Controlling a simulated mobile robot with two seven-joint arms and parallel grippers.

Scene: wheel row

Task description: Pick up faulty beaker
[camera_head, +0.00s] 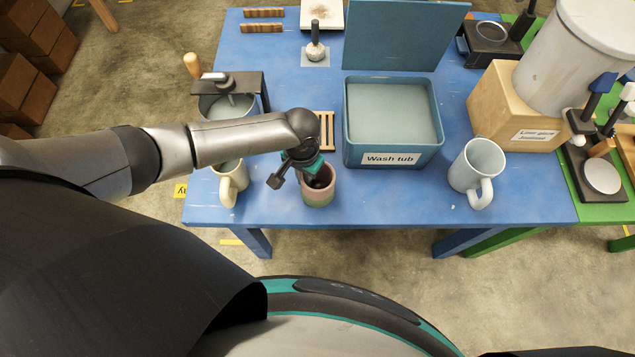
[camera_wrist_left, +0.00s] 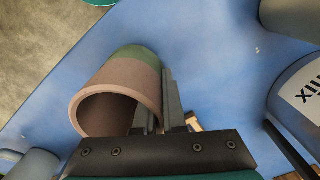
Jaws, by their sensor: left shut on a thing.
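The beaker (camera_head: 319,192) is a small pinkish-brown cup with a green band, at the front edge of the blue table. In the left wrist view the beaker (camera_wrist_left: 122,85) shows its open mouth towards the camera. My left gripper (camera_head: 312,174) is over the beaker, shut on its wall. In the left wrist view one finger of the gripper (camera_wrist_left: 160,115) reaches inside the mouth and the other lies along the outside. I cannot tell whether the beaker is clear of the table. My right gripper is not in view.
A cream mug (camera_head: 229,186) stands just left of the beaker, and a pale mug (camera_head: 476,171) stands farther right. The wash tub (camera_head: 353,151) and a wooden rack (camera_head: 327,131) are behind. A metal pot (camera_head: 221,108) stands at the left. Blue table surface (camera_head: 400,198) is free to the right.

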